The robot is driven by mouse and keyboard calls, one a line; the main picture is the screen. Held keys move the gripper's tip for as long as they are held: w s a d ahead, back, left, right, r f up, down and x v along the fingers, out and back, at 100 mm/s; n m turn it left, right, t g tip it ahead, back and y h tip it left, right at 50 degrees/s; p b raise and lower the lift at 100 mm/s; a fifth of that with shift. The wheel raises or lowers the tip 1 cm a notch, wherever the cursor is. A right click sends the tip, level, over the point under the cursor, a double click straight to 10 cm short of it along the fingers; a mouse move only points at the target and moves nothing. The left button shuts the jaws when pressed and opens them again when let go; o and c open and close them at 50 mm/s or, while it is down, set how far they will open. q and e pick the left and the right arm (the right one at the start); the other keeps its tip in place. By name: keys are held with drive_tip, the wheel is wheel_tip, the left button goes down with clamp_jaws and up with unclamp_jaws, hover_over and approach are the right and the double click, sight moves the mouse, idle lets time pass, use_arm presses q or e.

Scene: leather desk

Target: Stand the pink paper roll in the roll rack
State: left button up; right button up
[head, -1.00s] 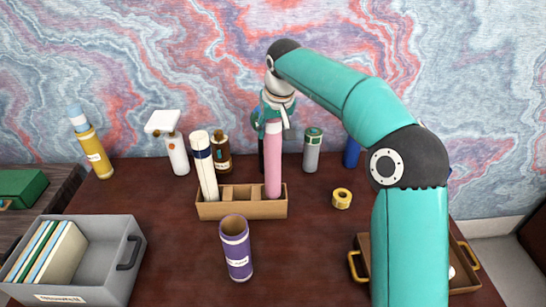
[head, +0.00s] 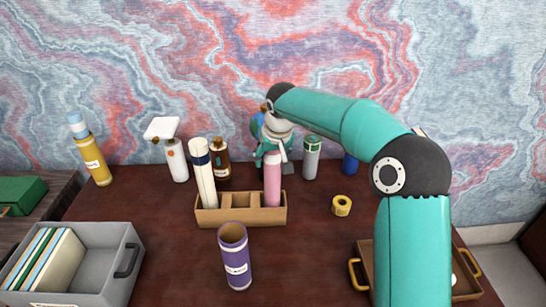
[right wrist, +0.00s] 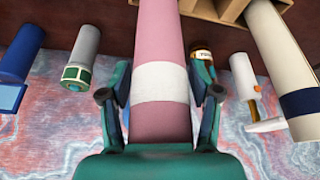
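The pink paper roll (head: 273,182) stands nearly upright at the right end compartment of the wooden roll rack (head: 240,216). Its lower end is hidden behind the rack's front wall, so I cannot tell whether it rests on the bottom. My right gripper (head: 273,150) is around its upper part. In the right wrist view the gripper (right wrist: 161,92) has a finger against each side of the pink roll (right wrist: 160,30) at its white band. The rack (right wrist: 215,10) shows at the top there. A white roll with a navy band (head: 203,180) leans in the left compartment. My left gripper is not in view.
A purple roll (head: 235,258) stands in front of the rack. A brown bottle (head: 221,160), a grey roll (head: 311,160) and a white-topped bottle (head: 176,160) stand behind. Yellow tape (head: 342,205) lies right. A grey bin (head: 105,250) is at left, a brown tray (head: 365,262) at right.

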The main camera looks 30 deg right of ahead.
drive_tip(key=shift+o, duration=0.4)
drive_tip(key=shift+s+r, duration=0.15)
drive_tip(key=shift+r, duration=0.4)
drive_tip(key=v, duration=1.1)
drive_tip(key=shift+s+a+f, duration=0.1)
drive_tip(key=shift+f, duration=0.05)
